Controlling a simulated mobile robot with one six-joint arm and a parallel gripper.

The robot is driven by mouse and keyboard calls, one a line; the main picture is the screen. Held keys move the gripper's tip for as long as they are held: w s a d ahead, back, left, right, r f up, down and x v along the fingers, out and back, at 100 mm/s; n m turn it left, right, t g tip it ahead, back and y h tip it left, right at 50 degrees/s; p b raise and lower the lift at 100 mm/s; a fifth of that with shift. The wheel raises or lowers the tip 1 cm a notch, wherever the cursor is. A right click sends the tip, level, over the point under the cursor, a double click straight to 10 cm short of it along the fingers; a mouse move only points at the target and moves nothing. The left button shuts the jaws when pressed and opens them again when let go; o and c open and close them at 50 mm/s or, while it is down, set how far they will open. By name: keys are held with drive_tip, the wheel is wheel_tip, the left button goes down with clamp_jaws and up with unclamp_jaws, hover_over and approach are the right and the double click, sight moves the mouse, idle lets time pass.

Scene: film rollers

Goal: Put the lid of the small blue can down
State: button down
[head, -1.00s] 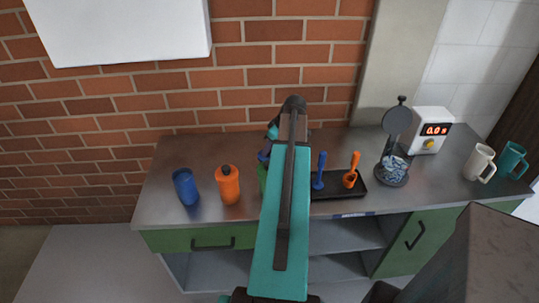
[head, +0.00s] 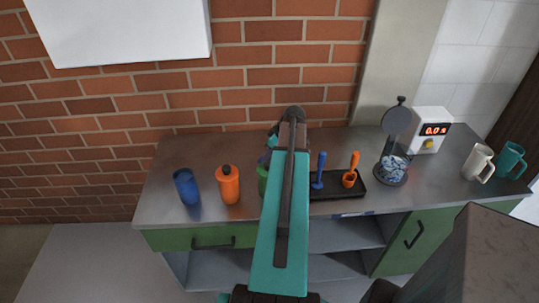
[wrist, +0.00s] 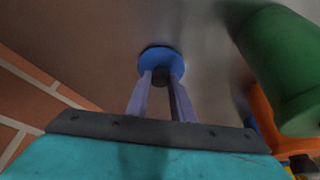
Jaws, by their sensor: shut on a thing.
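My gripper (wrist: 160,92) is shut on the dark knob of the round blue lid (wrist: 162,58) in the wrist view. The lid is over the grey metal counter; I cannot tell whether it touches it. In the head view my own arm hides the lid and most of the gripper. The small blue can (head: 186,186) stands upright at the left of the counter, with no lid seen on it.
An orange can (head: 228,184) with a dark knob stands next to the blue can. A green can (head: 263,178) is partly behind my arm; it also shows close at right in the wrist view (wrist: 285,70). A black tray (head: 335,190) with scoops lies right of my arm. The brick wall (head: 110,125) is behind.

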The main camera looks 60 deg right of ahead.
drive_tip(key=shift+f, duration=0.2)
drive_tip(key=c, duration=1.5)
unclamp_jaws()
drive_tip(key=shift+r, duration=0.1)
drive_tip(key=shift+c, duration=0.2)
drive_tip(key=shift+r, duration=0.2)
drive_tip(key=b+v, duration=0.2)
drive_tip(key=v, duration=1)
